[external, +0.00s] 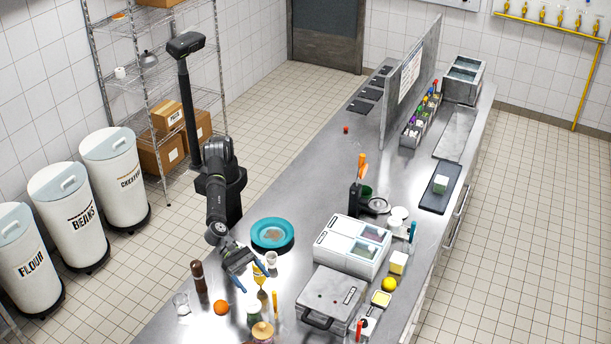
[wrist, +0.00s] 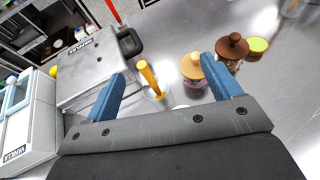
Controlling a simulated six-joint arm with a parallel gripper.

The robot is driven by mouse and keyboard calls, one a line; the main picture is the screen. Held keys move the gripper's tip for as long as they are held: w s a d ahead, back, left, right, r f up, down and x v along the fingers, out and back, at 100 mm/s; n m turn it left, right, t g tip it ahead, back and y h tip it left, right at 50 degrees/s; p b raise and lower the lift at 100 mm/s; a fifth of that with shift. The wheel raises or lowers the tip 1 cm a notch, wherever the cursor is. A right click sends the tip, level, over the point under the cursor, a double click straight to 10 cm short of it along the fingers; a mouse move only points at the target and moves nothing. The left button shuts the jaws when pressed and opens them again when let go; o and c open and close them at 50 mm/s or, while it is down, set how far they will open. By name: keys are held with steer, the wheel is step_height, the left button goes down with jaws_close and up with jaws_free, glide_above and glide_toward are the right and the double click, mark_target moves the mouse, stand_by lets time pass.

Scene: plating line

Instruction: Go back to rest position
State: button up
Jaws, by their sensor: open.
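My gripper (external: 254,276) is at the near left part of the steel counter, above several small items. Its two blue fingers are spread apart with nothing between them. In the wrist view the open gripper (wrist: 165,88) points over the counter, with a yellow-handled item in a clear cup (wrist: 152,82) beyond the fingers. A jar with a tan lid (wrist: 192,72) and one with a brown lid (wrist: 232,50) stand near the right finger. My arm reaches down from its dark base beside the counter.
A teal plate (external: 272,234), a brown bottle (external: 198,277), an orange (external: 221,307) and a glass (external: 181,303) stand near my gripper. A grey press-like appliance (external: 326,296) and a white lidded container (external: 352,246) are to the right. The counter's far left stretch is mostly clear.

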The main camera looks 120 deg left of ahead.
steer(key=w+a+r, duration=0.1)
steer(key=w+a, duration=0.3)
steer(key=a, duration=0.6)
steer(key=w+a, duration=0.4)
steer(key=a, duration=0.7)
steer(key=w+a+r, duration=0.1)
steer(key=w+a, duration=0.4)
steer(key=a, duration=0.5)
steer(key=s+a, duration=0.1)
steer(key=a, duration=1.1)
steer(key=shift+s, duration=0.2)
steer(key=o, duration=0.4)
